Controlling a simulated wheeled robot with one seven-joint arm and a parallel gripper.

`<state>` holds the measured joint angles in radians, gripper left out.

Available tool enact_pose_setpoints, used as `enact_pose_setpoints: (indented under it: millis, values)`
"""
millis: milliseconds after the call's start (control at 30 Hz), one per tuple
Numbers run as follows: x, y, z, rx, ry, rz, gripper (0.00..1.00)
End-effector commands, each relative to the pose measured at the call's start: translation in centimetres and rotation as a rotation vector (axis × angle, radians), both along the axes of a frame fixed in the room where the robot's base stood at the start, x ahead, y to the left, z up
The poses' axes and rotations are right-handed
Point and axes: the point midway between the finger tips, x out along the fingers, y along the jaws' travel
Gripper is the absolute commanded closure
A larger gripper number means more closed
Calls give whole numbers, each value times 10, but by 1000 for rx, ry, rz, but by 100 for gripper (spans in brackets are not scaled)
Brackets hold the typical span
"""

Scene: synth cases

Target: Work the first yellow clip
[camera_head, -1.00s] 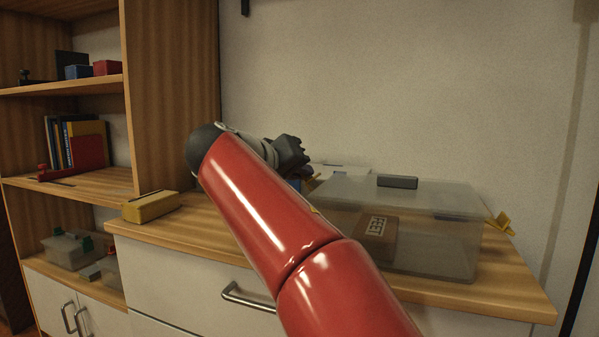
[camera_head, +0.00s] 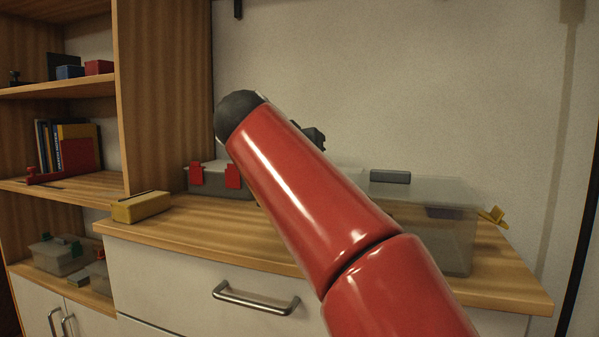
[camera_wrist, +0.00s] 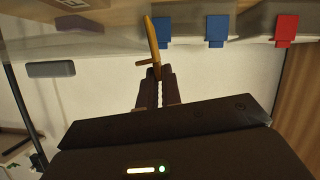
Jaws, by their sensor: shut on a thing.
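In the wrist view a yellow clip (camera_wrist: 152,42) stands up from between the tips of my gripper (camera_wrist: 158,82). The jaws are shut on its end. It looks long and thin, with a short side tab. In the head view a second yellow clip (camera_head: 493,215) sticks out, tilted, at the right side of a large clear box (camera_head: 440,235). The box has a grey handle (camera_head: 390,177) on its lid. My red arm covers the box's left part, my fingertips and the held clip there. I cannot tell how the held clip sits on the box.
Two blue clips (camera_wrist: 216,30) and a red clip (camera_wrist: 286,30) are close beside the jaws in the wrist view. A grey box with red clips (camera_head: 233,176) stands behind my arm. A yellow block (camera_head: 141,207) lies at the counter's left. The front counter strip is clear.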

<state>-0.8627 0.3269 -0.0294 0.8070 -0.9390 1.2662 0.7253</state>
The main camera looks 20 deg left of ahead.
Motion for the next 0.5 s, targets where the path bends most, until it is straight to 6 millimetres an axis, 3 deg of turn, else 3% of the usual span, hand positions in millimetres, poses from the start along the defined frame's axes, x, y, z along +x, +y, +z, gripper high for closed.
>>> enact_pose_setpoints:
  millis: [500]
  values:
    - [-1,-12,0,189,-14,0,100]
